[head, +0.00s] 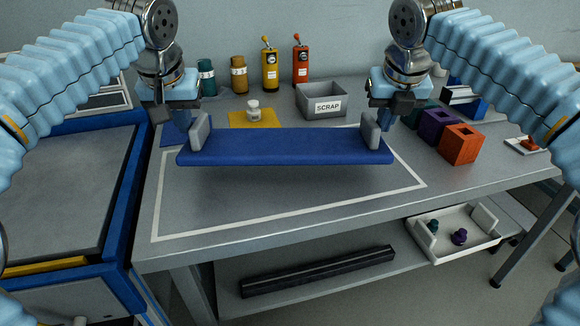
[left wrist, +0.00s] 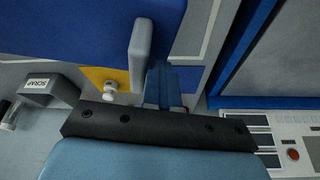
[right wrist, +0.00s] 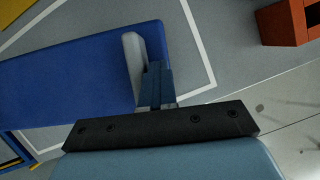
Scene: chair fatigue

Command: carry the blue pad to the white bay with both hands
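The blue pad (head: 285,146) is a long flat slab, held level above the bench, with a soft shadow below it. It has an upright grey lug at each end. My left gripper (head: 187,127) is at the pad's left lug and appears shut on it; the lug (left wrist: 138,55) and pad (left wrist: 98,22) show in the left wrist view. My right gripper (head: 382,125) is likewise at the right lug, which also shows in the right wrist view (right wrist: 133,65). The exact finger contact is partly hidden. The white bay (head: 290,222) is a taped outline on the grey bench under the pad.
A scrap bin (head: 322,101), a yellow mat (head: 250,117) with a small white bottle, and several bottles stand behind the pad. Purple (head: 437,124) and orange (head: 461,144) boxes stand to the right. A white tray (head: 452,233) and black bar (head: 318,272) lie lower down.

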